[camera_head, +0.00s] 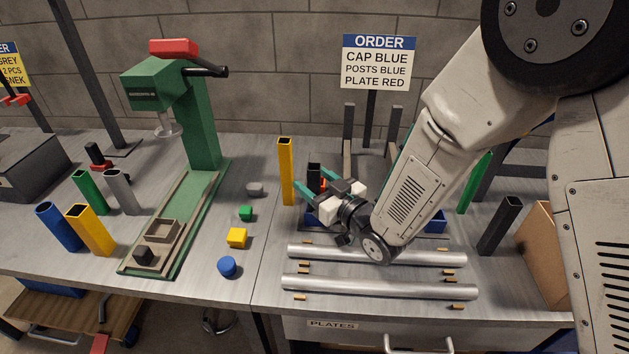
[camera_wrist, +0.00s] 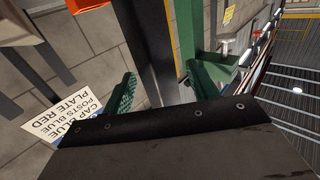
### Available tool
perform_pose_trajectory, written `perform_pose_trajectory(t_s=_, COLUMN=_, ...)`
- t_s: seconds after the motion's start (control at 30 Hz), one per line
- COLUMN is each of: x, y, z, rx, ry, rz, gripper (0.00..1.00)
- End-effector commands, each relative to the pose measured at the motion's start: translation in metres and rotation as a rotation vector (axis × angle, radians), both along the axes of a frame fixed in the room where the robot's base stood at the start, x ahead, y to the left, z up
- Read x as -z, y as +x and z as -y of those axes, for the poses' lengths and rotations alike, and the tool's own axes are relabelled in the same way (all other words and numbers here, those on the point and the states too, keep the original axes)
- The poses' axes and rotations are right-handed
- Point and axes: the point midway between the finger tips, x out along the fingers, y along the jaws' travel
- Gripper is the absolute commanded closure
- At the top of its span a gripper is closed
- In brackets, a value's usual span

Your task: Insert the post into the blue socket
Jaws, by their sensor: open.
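My gripper (camera_head: 314,184) is open, with its green fingers on either side of a dark post (camera_head: 314,170). In the wrist view the dark post (camera_wrist: 155,45) runs between the open fingers (camera_wrist: 163,90); I cannot tell whether they touch it. Below the gripper in the head view is a blue part (camera_head: 313,218), and another blue part (camera_head: 437,221) shows right of my arm. My gripper and arm hide much of that area, so I cannot tell which part is the blue socket or whether the post is in it.
A yellow post (camera_head: 286,170) stands upright close to the gripper's left. Two metal tubes (camera_head: 380,288) lie in front. A green press (camera_head: 200,125) stands left, with small coloured caps (camera_head: 237,238) beside it. A black post (camera_head: 499,226) is at right. An order sign (camera_head: 376,70) stands behind.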

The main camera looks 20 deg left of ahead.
Motion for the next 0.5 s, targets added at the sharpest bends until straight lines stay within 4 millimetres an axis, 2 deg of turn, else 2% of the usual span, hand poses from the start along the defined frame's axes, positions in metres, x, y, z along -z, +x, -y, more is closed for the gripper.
perform_pose_trajectory(t_s=0.3, x=0.000, y=-0.026, z=0.044, rx=0.002, ry=-0.001, rz=-0.003, gripper=0.41)
perform_pose_trajectory(t_s=0.5, x=0.000, y=-0.037, z=0.061, rx=0.000, ry=0.001, rz=0.001, gripper=0.41)
